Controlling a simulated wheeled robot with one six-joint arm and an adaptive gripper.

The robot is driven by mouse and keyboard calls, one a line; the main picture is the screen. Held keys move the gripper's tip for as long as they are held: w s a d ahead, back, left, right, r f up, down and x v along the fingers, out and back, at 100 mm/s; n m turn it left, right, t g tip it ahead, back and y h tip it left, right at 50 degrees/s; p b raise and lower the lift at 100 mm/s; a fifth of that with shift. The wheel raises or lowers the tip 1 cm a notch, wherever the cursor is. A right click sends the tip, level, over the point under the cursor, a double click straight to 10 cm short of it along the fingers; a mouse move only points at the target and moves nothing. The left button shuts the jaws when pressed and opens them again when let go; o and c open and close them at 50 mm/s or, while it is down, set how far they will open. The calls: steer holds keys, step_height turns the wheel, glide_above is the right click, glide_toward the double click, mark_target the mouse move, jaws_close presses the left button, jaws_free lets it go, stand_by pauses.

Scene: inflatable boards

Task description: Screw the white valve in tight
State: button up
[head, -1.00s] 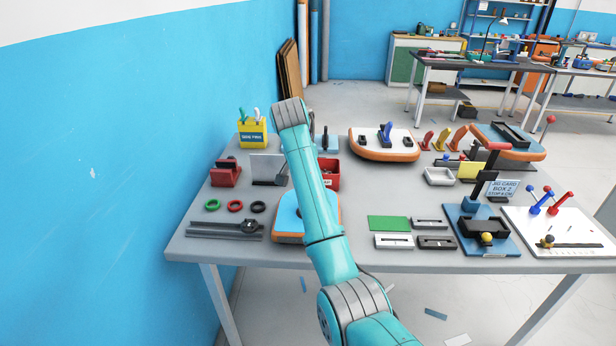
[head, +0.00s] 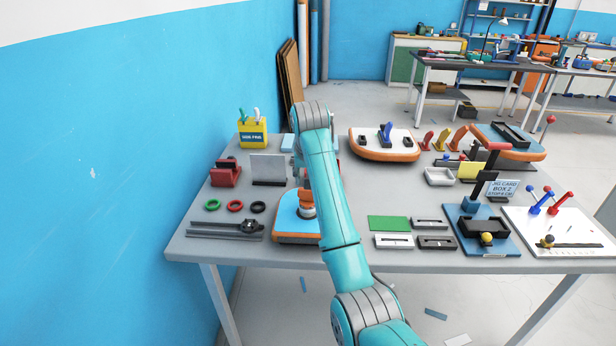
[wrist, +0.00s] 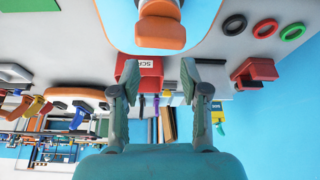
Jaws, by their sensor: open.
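A blue-topped board (head: 286,212) with an orange edge lies on the near left of the table, partly behind my arm. An orange piece (head: 305,196) stands on it with a pale grey-white ring (head: 308,211) at its foot. In the wrist view the orange piece (wrist: 161,33) shows at the top, with the pale ring (wrist: 160,9) against it. I cannot tell whether this pale ring is the white valve. My gripper (wrist: 158,72) is open with nothing between its fingers, apart from the orange piece. In the head view my arm hides the gripper.
A red bin (wrist: 150,80) stands close to the gripper fingers. Green, red and black rings (head: 235,206) and a dark rail tool (head: 225,228) lie left of the board. Small flat plates (head: 393,241) lie to its right. The blue wall borders the left side.

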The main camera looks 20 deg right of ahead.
steer(key=shift+d+n+y, duration=0.1)
steer(key=shift+n+y, duration=0.4)
steer(key=shift+n, duration=0.6)
steer(key=shift+n+y, duration=0.3)
steer(key=shift+n, duration=0.6)
steer(key=shift+n+y, duration=0.3)
steer(key=shift+n, duration=0.6)
steer(key=shift+n+g+y, duration=0.3)
steer(key=shift+n+y, duration=0.1)
steer(key=shift+n, duration=0.7)
steer(key=n+y, duration=0.1)
steer(key=n, duration=0.3)
steer(key=shift+g, duration=0.4)
